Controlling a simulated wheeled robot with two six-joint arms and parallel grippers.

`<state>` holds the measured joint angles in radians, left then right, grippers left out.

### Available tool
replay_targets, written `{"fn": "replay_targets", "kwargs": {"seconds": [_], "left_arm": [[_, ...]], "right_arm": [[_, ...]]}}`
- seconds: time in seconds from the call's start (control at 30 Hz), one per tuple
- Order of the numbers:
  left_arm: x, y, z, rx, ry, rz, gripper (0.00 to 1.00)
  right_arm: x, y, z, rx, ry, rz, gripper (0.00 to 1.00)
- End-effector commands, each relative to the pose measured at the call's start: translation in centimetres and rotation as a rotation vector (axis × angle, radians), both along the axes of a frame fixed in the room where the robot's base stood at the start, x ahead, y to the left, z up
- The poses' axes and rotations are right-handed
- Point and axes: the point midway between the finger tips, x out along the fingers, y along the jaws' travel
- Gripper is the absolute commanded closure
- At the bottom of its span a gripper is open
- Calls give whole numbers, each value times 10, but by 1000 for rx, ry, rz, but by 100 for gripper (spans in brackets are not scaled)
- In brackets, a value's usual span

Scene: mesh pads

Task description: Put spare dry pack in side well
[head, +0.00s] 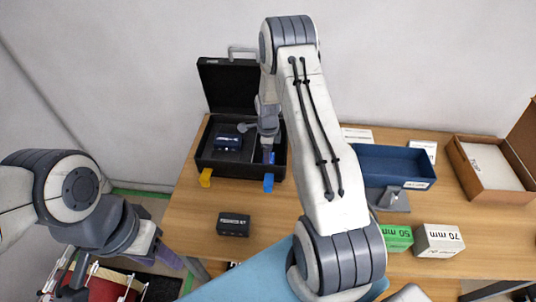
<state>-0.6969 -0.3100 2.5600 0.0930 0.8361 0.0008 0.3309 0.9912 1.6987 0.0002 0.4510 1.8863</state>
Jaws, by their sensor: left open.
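An open black case (203,163) stands on the table with its lid up at the back. A dark blue pack (228,141) lies in its left part. A small black box with white lettering (233,225) lies on the table in front of the case; its lettering is too small to read. My left gripper (167,259) is open and empty, left of the table edge and apart from the box. My right arm reaches over the case's right part. Its wrist hides much of that side, and its fingers (268,153) are too small to read.
The wooden table has a blue bin (392,163), a grey block (396,200), a green box (397,238) and a white "70 mm" box (438,240) on the right. An open cardboard box (490,165) stands far right. Blue (268,183) and yellow (205,177) latches hang at the case front.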

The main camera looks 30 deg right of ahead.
Motion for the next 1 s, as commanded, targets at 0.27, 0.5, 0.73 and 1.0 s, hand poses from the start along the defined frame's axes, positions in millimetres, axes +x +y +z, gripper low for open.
{"fn": "replay_targets", "kwargs": {"seconds": [0.27, 0.5, 0.73, 1.0], "left_arm": [[0, 0, -3, 0, 0, 0, 50], [0, 0, -3, 0, 0, 0, 50], [0, 0, -5, 0, 0, 0, 50], [0, 0, -20, 0, 0, -1, 50]], "right_arm": [[0, 0, -3, 0, 0, 0, 11], [0, 0, -3, 1, 1, 0, 11], [1, 0, 10, -1, -3, 0, 11], [1, 0, 66, -2, -6, 0, 11]]}}
